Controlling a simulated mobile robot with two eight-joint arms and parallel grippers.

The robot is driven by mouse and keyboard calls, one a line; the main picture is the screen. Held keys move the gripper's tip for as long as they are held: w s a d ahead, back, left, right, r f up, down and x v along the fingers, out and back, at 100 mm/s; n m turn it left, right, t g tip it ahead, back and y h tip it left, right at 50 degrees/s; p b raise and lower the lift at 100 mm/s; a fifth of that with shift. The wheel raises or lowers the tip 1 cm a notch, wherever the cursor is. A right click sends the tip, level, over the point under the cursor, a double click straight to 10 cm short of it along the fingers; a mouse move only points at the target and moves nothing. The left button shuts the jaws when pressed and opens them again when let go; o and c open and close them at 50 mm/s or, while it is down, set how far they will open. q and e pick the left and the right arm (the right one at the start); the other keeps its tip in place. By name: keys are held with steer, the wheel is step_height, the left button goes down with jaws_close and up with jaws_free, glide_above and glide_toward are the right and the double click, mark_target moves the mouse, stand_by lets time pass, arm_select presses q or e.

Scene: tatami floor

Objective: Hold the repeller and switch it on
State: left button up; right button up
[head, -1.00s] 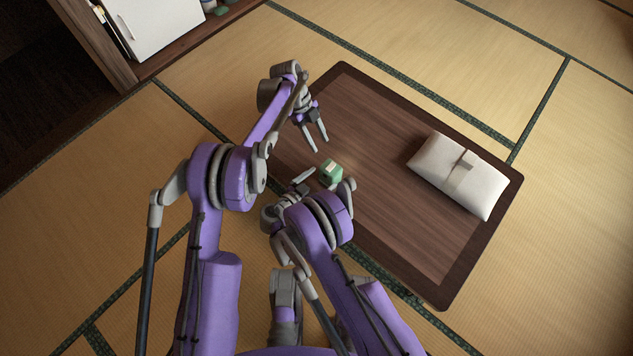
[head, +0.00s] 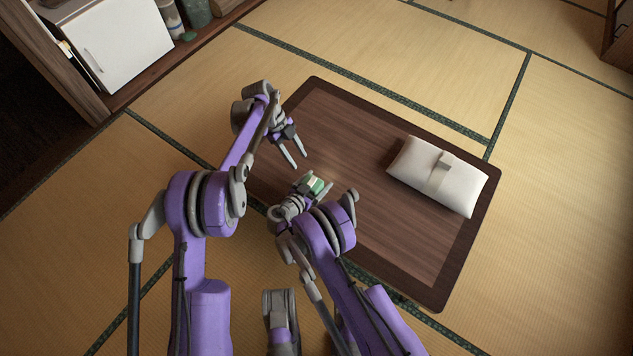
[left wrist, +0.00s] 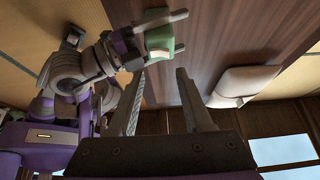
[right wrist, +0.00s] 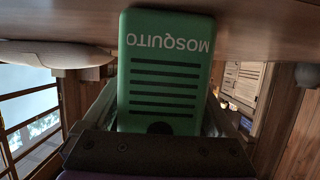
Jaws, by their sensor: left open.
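The repeller is a small green box with a pale top (head: 316,184), near the left edge of the low table. In the right wrist view its green face (right wrist: 165,75), with the upside-down word MOSQUITO and dark slots, fills the space between my right fingers. My right gripper (head: 318,187) has one finger on each side of the box. Whether the fingers press on it is not clear. The left wrist view shows the box (left wrist: 159,42) between those fingers. My left gripper (head: 300,161) is open and empty, above the table beyond the repeller.
The low dark wooden table (head: 375,225) stands on tatami. A white wrapped bundle (head: 410,165) lies on its right part. The tabletop between bundle and repeller is clear. A white cabinet (head: 120,50) stands at the far left.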

steer(key=c, duration=1)
arm_select(q)
steer(key=shift+c, duration=0.4)
arm_select(e)
steer(key=shift+c, duration=0.4)
arm_select(q)
steer(key=shift+s+d+r, duration=0.15)
steer(key=shift+d+r, duration=0.1)
steer(key=shift+r, duration=0.05)
steer(key=c, duration=0.5)
steer(key=s+d+r+t+y, duration=0.1)
steer(key=r, duration=0.1)
steer(key=s+d+r+t+y, duration=0.1)
steer(key=r, duration=0.1)
steer(key=s+d+r+t+y, duration=0.1)
steer(key=t, duration=0.1)
steer(key=shift+s+r, duration=0.15)
steer(key=shift+r, duration=0.25)
jaws_close()
steer(key=shift+s+d+r+t+y, duration=0.1)
steer(key=shift+s+r+t+y, duration=0.1)
steer(key=shift+r+t+y, duration=0.15)
